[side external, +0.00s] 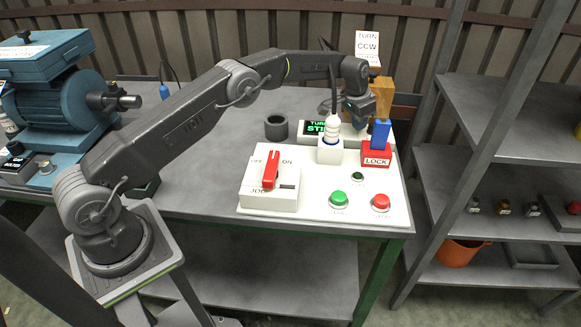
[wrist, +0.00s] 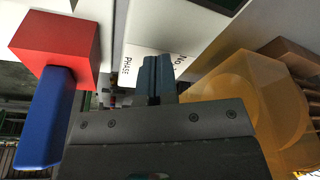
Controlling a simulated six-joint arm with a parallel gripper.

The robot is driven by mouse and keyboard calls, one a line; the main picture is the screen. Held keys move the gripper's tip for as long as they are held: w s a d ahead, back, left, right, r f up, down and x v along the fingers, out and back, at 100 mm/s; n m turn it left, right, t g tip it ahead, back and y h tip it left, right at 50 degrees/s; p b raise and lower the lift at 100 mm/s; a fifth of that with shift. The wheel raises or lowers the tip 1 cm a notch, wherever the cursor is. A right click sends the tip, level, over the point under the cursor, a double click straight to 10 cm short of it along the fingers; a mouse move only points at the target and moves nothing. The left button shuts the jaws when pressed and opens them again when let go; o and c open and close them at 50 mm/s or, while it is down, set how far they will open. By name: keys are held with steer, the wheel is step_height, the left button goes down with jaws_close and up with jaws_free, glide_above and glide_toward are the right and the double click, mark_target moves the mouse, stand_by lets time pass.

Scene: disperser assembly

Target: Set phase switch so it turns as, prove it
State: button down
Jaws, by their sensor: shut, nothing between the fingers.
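The white panel (side external: 310,205) lies on the table. A "PHASE" label (wrist: 126,68) shows in the wrist view beside my fingers; I cannot make out the phase switch itself. My gripper (side external: 360,122) is shut and empty above the panel's back right, behind the red LOCK block (side external: 376,160) with its upright blue handle (side external: 380,133). Its closed fingers (wrist: 158,75) are also in the wrist view. A sign (side external: 368,46) reads "TURN CCW". A dark display (side external: 318,128) shows green text that seems to read "STILL", partly hidden.
A white ribbed plug (side external: 333,128) with a cable stands in a white socket (side external: 330,153), left of my gripper. A green button (side external: 339,198) and red button (side external: 381,202) are in front. An amber block (side external: 381,92) is close behind. A blue motor (side external: 60,98) stands far left.

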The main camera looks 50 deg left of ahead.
steer(key=w+v, duration=0.1)
steer(key=v, duration=0.5)
steer(key=shift+w+d+r, duration=0.25)
steer(key=shift+w+d, duration=0.05)
steer(key=s+d+r+n+t, duration=0.1)
steer(key=s+d+r+t, duration=0.15)
steer(key=s+r, duration=1.65)
steer(key=s+f+n, duration=0.1)
steer(key=s+f, duration=0.1)
steer(key=s, duration=1.1)
steer(key=s+d+f+n, duration=0.1)
steer(key=s+f, duration=0.1)
steer(key=s, duration=1.2)
steer(key=shift+s+d+f+y, duration=0.2)
steer(key=shift+s+f+y, duration=0.05)
steer(key=shift+s+y, duration=0.1)
steer(key=shift+t, duration=0.25)
